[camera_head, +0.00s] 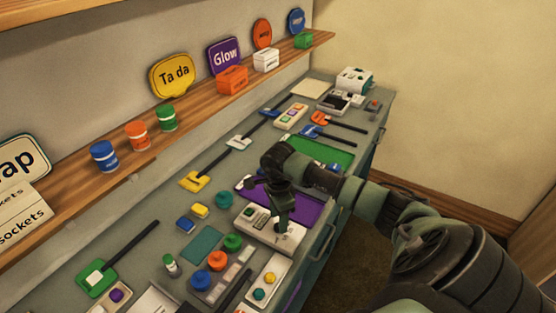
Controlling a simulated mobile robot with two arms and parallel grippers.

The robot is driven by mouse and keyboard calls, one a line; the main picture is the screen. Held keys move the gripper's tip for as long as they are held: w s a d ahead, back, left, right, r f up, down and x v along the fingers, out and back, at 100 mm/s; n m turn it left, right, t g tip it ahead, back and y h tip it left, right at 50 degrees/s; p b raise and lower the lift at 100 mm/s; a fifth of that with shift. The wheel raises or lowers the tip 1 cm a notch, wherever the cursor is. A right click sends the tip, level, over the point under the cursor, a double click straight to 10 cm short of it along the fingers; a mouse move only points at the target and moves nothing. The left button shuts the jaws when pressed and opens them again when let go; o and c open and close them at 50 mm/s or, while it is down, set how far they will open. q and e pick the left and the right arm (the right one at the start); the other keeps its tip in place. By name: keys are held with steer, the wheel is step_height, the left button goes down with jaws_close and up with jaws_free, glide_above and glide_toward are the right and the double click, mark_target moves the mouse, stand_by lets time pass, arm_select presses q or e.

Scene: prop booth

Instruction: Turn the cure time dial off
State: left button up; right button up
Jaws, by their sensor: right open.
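A white box-shaped device (253,216) sits on the grey-green counter at the front edge of a purple mat. It has a dark small panel on its left part and a light top. I cannot read any label, and I cannot tell a cure time dial or its setting. My right gripper (284,226) points down at the device's right part and hides some of its top. The gripper is open; I cannot tell if its fingertips touch anything. My left gripper is not in view.
The purple mat (298,203) lies behind the device. A compartment tray (220,278) with coloured round pieces stands in front, beside a white tray (270,267). Long-handled tools, such as a yellow one (195,181), lie behind. A wooden shelf (190,123) runs along the wall.

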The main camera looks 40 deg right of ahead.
steer(key=shift+f, duration=1.3)
